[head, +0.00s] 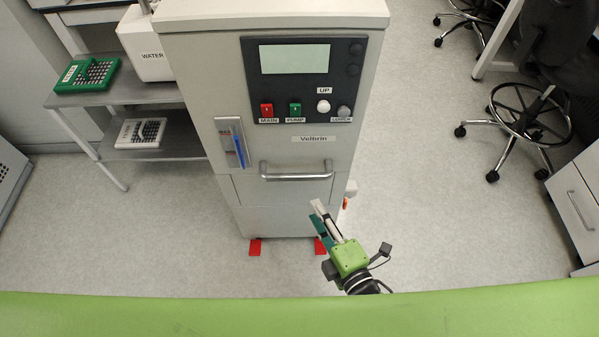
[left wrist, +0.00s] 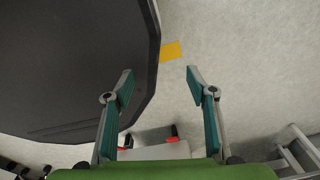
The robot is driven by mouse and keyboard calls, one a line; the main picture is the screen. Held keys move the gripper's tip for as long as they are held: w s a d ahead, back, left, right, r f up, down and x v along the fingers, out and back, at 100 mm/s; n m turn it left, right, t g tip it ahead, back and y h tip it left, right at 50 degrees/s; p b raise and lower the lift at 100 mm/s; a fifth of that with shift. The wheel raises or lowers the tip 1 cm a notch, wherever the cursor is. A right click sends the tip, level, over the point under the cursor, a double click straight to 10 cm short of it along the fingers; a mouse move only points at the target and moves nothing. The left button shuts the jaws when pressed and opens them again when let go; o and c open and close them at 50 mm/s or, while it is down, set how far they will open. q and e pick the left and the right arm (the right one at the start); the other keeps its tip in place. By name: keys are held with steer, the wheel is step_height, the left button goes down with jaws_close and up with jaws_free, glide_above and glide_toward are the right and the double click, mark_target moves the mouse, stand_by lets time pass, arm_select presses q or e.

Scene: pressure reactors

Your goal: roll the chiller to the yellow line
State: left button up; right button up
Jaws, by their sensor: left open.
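The chiller is a tall grey cabinet (head: 285,215) labelled Velbrin, upright on the floor in the middle of the head view. Its front has a metal bar handle (head: 297,172), a display and several buttons. Red tabs (head: 255,247) stick out at its foot, one partly behind my right gripper. My right gripper (head: 319,212) is in front of the chiller's lower right, below the handle and apart from it; its finger gap is unclear. My left gripper (left wrist: 158,72) is open and empty in the left wrist view. A yellow patch (left wrist: 171,51) lies on the floor beyond its fingertips.
A metal cart (head: 128,95) with a white WATER container (head: 147,55) and a green rack (head: 87,75) stands left of the chiller. A wheeled chair (head: 530,110) and drawers (head: 572,200) are at the right. A large dark shape (left wrist: 70,60) fills the left wrist view's left.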

mark_target(298, 180)
steer(key=x, duration=1.3)
steer(key=shift+w+r, duration=0.15)
steer(key=shift+w, duration=0.2)
jaws_close()
